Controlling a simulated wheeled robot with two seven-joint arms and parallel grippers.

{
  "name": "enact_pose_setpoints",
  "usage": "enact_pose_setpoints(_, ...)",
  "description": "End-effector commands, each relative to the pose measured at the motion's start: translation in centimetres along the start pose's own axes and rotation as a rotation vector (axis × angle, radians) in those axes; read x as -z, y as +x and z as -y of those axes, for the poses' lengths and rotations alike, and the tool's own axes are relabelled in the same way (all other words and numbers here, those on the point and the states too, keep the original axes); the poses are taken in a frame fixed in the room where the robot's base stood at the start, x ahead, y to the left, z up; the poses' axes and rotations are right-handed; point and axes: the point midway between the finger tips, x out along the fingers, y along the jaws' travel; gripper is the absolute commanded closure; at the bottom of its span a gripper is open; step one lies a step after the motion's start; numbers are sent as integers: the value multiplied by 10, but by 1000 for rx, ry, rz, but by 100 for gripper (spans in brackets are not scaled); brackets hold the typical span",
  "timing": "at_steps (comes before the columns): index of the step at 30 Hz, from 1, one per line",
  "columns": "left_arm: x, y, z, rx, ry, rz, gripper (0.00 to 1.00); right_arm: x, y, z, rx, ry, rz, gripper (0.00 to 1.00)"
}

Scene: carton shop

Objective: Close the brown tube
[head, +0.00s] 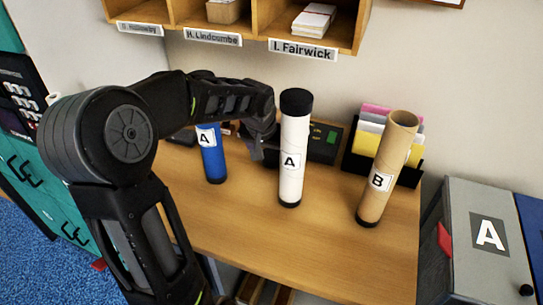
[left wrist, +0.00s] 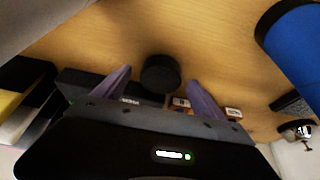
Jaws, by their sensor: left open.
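The brown tube (head: 388,170), labelled B, stands upright at the right of the desk. Its top end is open, showing the hollow inside, and its bottom end is black. My left gripper (head: 257,152) is behind and left of the white tube, well left of the brown tube. In the left wrist view, the open gripper (left wrist: 160,85) points down at the desk. A round black cap (left wrist: 160,73) shows between its fingertips, with space on both sides. Whether the cap is at finger height I cannot tell. The cap is hidden in the head view. My right gripper is not seen.
A white tube (head: 293,150) with a black cap and a blue tube (head: 211,155) stand on either side of my left gripper. A black device (head: 325,143) and a paper holder (head: 410,173) line the back. The desk (head: 260,235) front is clear.

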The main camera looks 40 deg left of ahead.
Motion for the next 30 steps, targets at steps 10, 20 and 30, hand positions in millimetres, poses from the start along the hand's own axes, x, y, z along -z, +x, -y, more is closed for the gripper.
enact_pose_setpoints(10, 0, 0, 0, 0, 0, 0, 43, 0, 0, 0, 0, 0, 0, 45)
enact_pose_setpoints(20, 0, 0, 0, 0, 0, 0, 70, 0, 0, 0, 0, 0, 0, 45)
enact_pose_setpoints(30, 0, 0, 0, 0, 0, 0, 89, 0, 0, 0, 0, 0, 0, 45)
